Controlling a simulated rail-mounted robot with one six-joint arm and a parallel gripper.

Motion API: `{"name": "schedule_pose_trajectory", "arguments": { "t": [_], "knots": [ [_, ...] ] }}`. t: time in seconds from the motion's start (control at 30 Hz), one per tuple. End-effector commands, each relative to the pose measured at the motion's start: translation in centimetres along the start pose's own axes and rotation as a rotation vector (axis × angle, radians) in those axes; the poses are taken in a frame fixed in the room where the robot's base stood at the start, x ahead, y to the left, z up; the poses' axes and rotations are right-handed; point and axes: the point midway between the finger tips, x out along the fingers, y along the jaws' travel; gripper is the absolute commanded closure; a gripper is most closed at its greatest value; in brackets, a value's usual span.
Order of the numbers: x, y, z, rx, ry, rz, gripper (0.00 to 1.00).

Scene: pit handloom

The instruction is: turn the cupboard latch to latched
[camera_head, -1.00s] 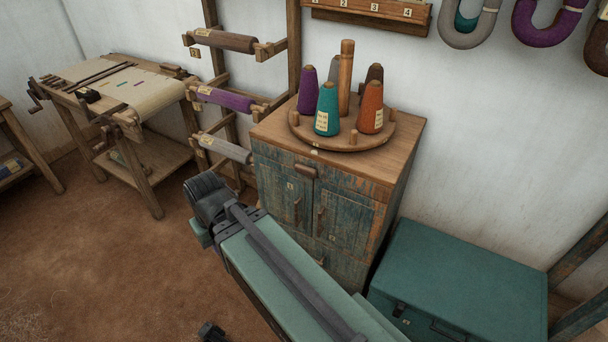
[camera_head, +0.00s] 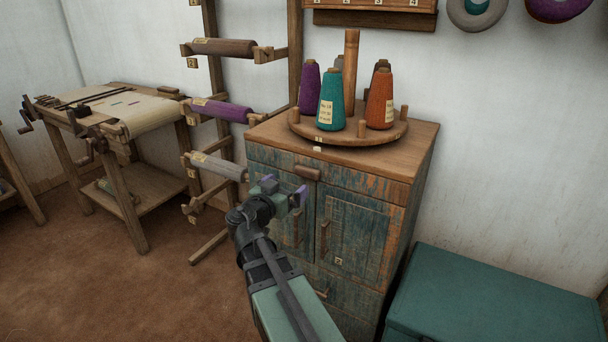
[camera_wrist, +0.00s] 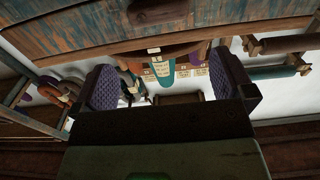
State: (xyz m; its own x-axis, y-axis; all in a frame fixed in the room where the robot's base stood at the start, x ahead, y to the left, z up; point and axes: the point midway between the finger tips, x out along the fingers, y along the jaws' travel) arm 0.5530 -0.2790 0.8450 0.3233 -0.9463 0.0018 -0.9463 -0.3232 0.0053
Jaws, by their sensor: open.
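The cupboard (camera_head: 352,222) has worn blue-and-brown doors and a plain wooden top. A short brown wooden bar (camera_head: 307,172) lies about level at the upper middle of its front. I cannot tell whether this bar is the latch or a pull. A similar brown piece (camera_wrist: 157,12) shows at the top of the wrist view, which looks upside down. My gripper (camera_head: 285,188) is in front of the cupboard's upper left, just below and left of the bar. Its purple-padded fingers (camera_wrist: 165,80) are apart with nothing held between them.
A round wooden stand (camera_head: 350,143) with several yarn cones, including a teal cone (camera_head: 331,101), is on the cupboard top. A yarn-roll rack (camera_head: 225,110) stands close on the left. A teal chest (camera_head: 490,300) is at the lower right. Open floor lies at the lower left.

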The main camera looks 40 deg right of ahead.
Motion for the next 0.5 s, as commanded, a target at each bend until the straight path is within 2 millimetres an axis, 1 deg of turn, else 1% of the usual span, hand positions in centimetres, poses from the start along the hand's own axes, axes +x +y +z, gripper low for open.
{"name": "schedule_pose_trajectory", "arguments": {
  "t": [0.03,0.2,0.3,0.4,0.5],
  "knots": [
    [1.1,-0.1,0.0,0.0,0.0,0.004,0.0],
    [5.3,-0.1,0.1,-0.001,-0.001,0.005,0.0],
    [7.4,-0.1,0.1,-0.001,-0.001,0.004,0.0],
    [8.8,-0.1,0.1,-0.001,-0.001,0.004,0.0],
    [9.5,0.0,0.1,-0.001,-0.001,0.002,0.0]
  ]
}}
